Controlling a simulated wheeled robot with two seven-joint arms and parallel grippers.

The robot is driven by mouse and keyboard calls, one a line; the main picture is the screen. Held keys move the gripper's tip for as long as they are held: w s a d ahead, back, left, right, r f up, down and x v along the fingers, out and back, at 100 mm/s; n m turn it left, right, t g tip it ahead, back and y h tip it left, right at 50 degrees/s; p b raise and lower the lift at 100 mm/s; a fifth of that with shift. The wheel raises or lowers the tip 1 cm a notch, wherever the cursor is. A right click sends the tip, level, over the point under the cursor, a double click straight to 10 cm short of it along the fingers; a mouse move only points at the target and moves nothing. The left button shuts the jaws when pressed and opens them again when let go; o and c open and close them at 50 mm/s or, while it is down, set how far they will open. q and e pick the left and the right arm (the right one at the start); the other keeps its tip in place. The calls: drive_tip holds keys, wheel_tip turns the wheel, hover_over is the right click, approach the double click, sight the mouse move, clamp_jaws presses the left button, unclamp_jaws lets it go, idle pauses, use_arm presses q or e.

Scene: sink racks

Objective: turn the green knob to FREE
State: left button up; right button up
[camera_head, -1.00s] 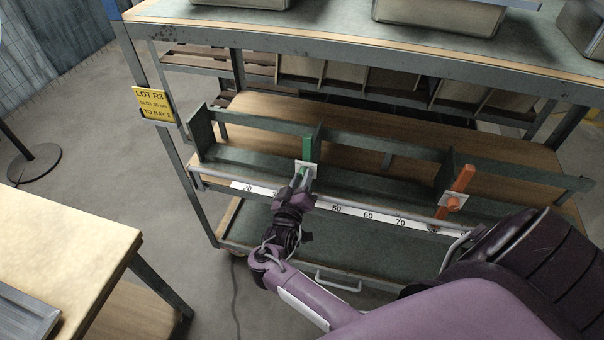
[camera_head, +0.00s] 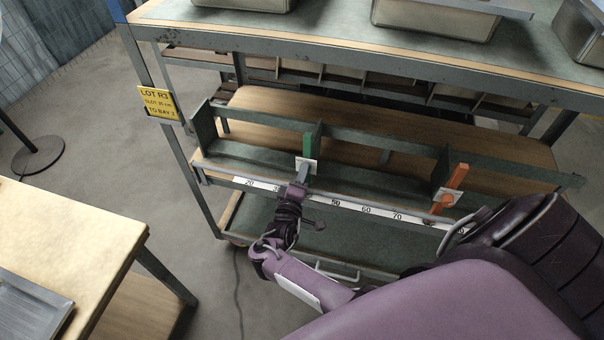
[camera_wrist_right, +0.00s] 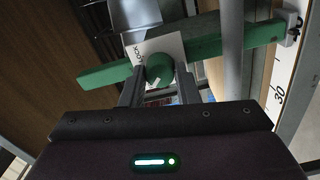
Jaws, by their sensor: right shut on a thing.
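In the right wrist view the round green knob (camera_wrist_right: 159,67) sits on a white plate (camera_wrist_right: 174,45) in front of a green bar (camera_wrist_right: 108,76). Lettering on the plate's left looks like LOCK; no FREE label is readable. My right gripper (camera_wrist_right: 160,80) has one finger on each side of the knob and is shut on it. In the head view the right gripper (camera_head: 301,180) reaches the white plate (camera_head: 306,166) under the upright green part (camera_head: 308,144) of the rack. The knob is hidden there behind the fingers. My left gripper is not in view.
A numbered scale (camera_head: 353,207) runs along the front rail. A yellow sign (camera_head: 158,102) hangs on the left post. A wooden table (camera_head: 60,235) stands at lower left.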

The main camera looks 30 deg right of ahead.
idle(0.5)
drive_tip(key=o, duration=1)
drive_tip(key=shift+c, duration=0.2)
